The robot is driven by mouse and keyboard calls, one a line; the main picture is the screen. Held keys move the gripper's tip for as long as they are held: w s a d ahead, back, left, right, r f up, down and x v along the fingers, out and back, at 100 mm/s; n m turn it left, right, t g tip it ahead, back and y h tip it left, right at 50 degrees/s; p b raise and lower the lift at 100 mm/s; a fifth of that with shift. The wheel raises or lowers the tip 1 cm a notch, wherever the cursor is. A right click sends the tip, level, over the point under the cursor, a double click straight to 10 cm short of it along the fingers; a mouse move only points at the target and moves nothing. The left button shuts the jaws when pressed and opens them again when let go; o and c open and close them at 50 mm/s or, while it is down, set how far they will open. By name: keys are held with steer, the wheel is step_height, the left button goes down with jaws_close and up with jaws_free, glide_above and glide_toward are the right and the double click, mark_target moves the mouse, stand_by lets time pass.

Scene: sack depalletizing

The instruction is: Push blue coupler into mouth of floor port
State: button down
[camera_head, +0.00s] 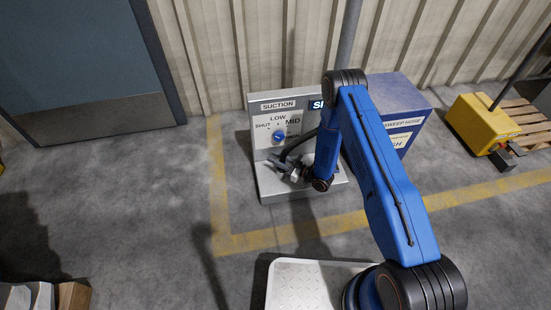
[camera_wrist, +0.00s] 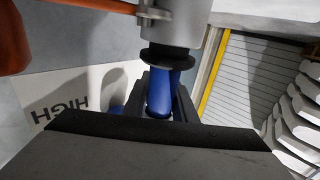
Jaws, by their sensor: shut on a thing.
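In the wrist view my gripper (camera_wrist: 166,98) is shut on the blue coupler (camera_wrist: 159,96), with a dark finger on each side of it. The coupler's far end meets a black ring under a grey cylinder (camera_wrist: 176,35), which looks like the floor port. How deep the coupler sits in the mouth cannot be told. In the head view my gripper (camera_head: 291,171) is low in front of the suction panel (camera_head: 262,150), beside a dark hose. The coupler and the port mouth cannot be made out there.
The panel has a blue knob (camera_head: 278,136). A blue-grey cabinet (camera_head: 397,92) stands behind my arm. A yellow box (camera_head: 480,123) and a wooden pallet (camera_head: 527,118) are at the right. An orange part (camera_wrist: 40,30) is close in the wrist view.

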steer(key=shift+f, duration=0.3)
steer(key=c, duration=1.4)
jaws_free()
steer(key=v, duration=1.7)
steer(key=shift+s+d, duration=0.15)
steer(key=shift+d, duration=0.05)
